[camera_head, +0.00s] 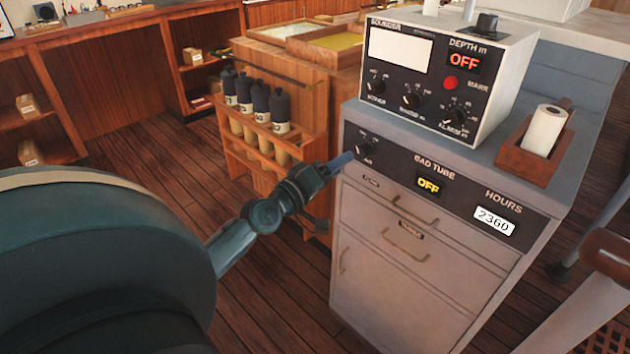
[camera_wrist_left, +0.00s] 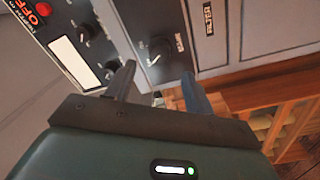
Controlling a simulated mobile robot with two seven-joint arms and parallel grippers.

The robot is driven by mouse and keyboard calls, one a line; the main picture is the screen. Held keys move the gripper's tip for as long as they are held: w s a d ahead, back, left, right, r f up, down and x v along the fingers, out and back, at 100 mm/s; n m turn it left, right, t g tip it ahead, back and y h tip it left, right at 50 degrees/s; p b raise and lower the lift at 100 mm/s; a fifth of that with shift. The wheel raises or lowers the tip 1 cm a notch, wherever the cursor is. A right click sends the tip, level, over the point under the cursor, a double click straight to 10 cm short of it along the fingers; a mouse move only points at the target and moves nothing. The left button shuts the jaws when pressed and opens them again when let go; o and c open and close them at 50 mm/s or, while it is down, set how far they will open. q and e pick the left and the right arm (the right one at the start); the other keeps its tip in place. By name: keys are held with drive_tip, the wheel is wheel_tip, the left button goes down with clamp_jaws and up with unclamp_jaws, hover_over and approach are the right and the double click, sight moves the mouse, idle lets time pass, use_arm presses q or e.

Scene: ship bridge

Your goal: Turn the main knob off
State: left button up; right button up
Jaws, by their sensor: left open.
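A small black knob (camera_head: 364,147) sits at the left end of the dark "BAD TUBE" panel (camera_head: 465,188) on the grey cabinet; its small label is too blurred to read. The panel's yellow display (camera_head: 428,185) reads OFF. My left gripper (camera_head: 338,163) is just left of the knob. In the left wrist view the open fingers (camera_wrist_left: 158,84) point towards the knob (camera_wrist_left: 159,47), which shows beyond and between the tips. The fingers look empty and apart from the knob. My right gripper is not in view.
The sounder box (camera_head: 445,70), with several knobs and a red OFF display, stands on the cabinet above the panel. A wooden holder with a paper roll (camera_head: 545,130) is to its right. A wooden rack of dark bottles (camera_head: 262,105) stands behind my left gripper.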

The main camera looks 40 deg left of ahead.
use_arm(q)
drive_tip(key=s+b, duration=0.1)
drive_tip(key=s, duration=0.6)
drive_tip(key=shift+a+f, duration=0.15)
drive_tip(key=shift+a, duration=0.15)
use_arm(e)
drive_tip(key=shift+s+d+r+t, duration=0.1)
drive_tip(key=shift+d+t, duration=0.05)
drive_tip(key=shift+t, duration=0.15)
